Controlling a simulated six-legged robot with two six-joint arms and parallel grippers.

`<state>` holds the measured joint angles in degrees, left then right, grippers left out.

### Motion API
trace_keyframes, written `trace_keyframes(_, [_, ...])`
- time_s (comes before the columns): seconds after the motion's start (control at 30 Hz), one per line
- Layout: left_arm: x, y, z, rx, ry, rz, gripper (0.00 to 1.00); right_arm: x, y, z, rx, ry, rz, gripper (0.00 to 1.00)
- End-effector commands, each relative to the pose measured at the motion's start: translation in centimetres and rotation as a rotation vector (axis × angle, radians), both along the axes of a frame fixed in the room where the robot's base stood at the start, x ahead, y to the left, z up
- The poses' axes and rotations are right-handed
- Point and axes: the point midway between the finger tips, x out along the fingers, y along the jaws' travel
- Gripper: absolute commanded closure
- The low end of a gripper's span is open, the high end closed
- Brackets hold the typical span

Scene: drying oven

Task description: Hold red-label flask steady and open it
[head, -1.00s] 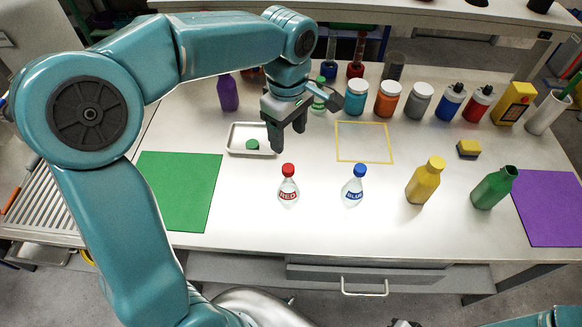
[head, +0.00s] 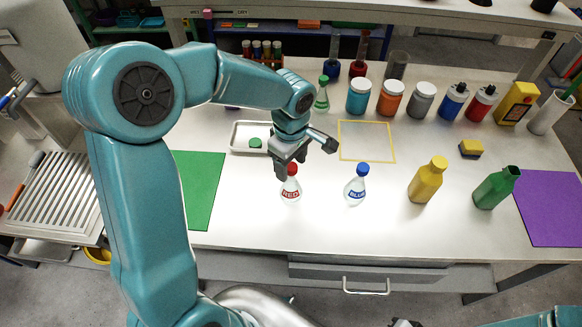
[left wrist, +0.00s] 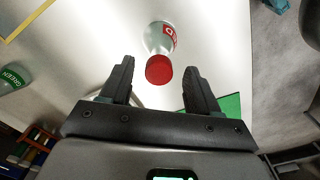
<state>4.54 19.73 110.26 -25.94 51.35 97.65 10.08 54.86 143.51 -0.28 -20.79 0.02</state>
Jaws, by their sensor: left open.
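The red-label flask (head: 290,190) stands upright on the table with its red cap (head: 293,169) on. My left gripper (head: 285,170) is just above and behind the flask, with its fingers near the cap. In the left wrist view, the red cap (left wrist: 159,69) lies between the two open fingers (left wrist: 155,85), and the flask body (left wrist: 158,38) shows beyond it. I see no finger touching the cap.
A blue-label flask (head: 355,189) stands close to the right. A metal tray (head: 236,139) with a green cap (head: 255,142) lies behind to the left. Yellow (head: 427,180) and green bottles (head: 495,188) stand further right. The yellow tape square (head: 366,140) is empty.

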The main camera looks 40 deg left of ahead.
Motion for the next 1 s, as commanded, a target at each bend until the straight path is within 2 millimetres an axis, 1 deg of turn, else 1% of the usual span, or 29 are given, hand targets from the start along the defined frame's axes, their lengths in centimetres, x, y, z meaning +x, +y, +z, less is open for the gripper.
trace_keyframes(0.03, [0.0, 0.0, 0.0, 0.0, 0.0, 0.0, 0.48, 0.0, 0.0, 0.0, 0.0, 0.0, 0.0, 1.0])
trace_keyframes(0.07, [0.0, 0.0, 0.0, 0.0, 0.0, 0.0, 0.58, 0.0, 0.0, 0.0, 0.0, 0.0, 0.0, 1.0])
trace_keyframes(0.1, [0.0, 0.0, 0.0, 0.0, 0.0, 0.0, 0.71, 0.0, 0.0, 0.0, 0.0, 0.0, 0.0, 1.0])
trace_keyframes(0.17, [0.0, 0.0, 0.0, 0.0, 0.0, 0.0, 0.91, 0.0, 0.0, 0.0, 0.0, 0.0, 0.0, 1.0])
trace_keyframes(0.2, [0.0, 0.0, 0.0, 0.0, 0.0, 0.0, 0.98, 0.0, 0.0, 0.0, 0.0, 0.0, 0.0, 1.0])
trace_keyframes(0.5, [0.0, 0.0, 0.2, 0.0, -0.001, 0.0, 0.98, 0.0, 0.0, 0.0, 0.0, 0.0, 0.0, 1.0])
trace_keyframes(0.67, [0.1, 0.0, 1.3, 0.002, -0.003, -0.001, 0.98, 0.0, 0.0, 0.0, 0.0, 0.0, 0.0, 1.0])
trace_keyframes(0.77, [0.1, 0.0, 3.0, 0.0, -0.007, -0.001, 0.98, 0.0, 0.0, 0.0, 0.0, 0.0, 0.0, 1.0])
trace_keyframes(0.83, [0.1, 0.0, 4.7, 0.0, -0.007, 0.0, 0.98, 0.0, 0.0, 0.0, 0.0, 0.0, 0.0, 1.0])
trace_keyframes(0.97, [0.1, 0.0, 8.8, -0.001, -0.009, 0.0, 0.98, 0.0, 0.0, 0.1, 0.0, 0.0, 0.0, 1.0])
trace_keyframes(1.0, [0.1, 0.0, 10.1, 0.0, -0.009, -0.001, 0.98, 0.0, 0.0, 0.2, 0.0, 0.0, 0.0, 1.0])
